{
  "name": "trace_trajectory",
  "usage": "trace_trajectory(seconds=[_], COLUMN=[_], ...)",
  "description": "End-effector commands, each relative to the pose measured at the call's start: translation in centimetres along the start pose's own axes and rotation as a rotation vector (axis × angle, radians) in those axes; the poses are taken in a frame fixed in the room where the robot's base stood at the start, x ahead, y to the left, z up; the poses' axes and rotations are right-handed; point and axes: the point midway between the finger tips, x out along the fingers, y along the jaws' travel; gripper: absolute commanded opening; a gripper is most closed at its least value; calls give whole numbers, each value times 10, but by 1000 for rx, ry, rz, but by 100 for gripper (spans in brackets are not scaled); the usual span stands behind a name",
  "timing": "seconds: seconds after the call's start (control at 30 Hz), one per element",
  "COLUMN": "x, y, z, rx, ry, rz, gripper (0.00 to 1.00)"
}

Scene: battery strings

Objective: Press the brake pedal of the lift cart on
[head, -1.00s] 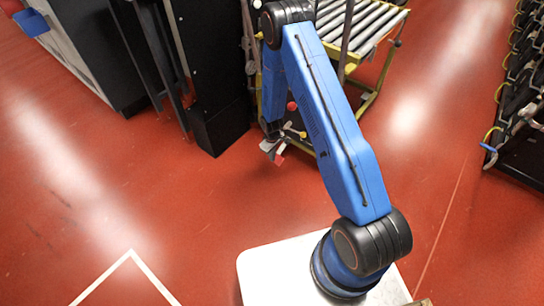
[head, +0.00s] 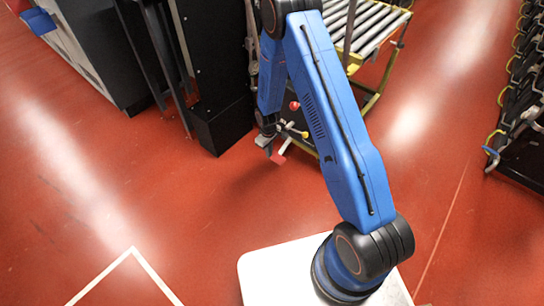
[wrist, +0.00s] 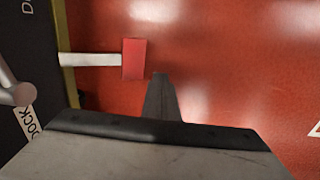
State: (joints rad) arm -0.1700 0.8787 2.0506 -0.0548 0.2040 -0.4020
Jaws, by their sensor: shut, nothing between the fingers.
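The lift cart (head: 372,88) has a yellow frame and a roller top, and stands behind my arm. Its brake pedal (head: 277,158) is a red pad low at the cart's near side. In the wrist view the pedal (wrist: 134,59) sits on a pale lever (wrist: 90,60) reaching out from the cart's yellow edge (wrist: 68,60). My gripper (head: 266,141) is shut and empty, close by the pedal. In the wrist view its fingertips (wrist: 160,77) are just right of and below the red pad. I cannot tell whether they touch it, or how far down the pedal is.
A red knob (head: 294,105) is on the cart side above the pedal. A black cabinet (head: 215,110) stands just left of my gripper. A black rack with cables (head: 520,120) is at the far right. The red floor in front is clear.

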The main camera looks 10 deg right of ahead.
Motion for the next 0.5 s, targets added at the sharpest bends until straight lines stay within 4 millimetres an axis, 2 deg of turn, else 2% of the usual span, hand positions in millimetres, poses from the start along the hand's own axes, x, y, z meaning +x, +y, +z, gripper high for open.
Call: trace_trajectory(seconds=[0.2, 0.5], x=[-33, -52], y=[-17, -27], z=[0, 0], rx=[-1, 0], ry=[1, 0], rz=[1, 0], gripper=[0, 0])
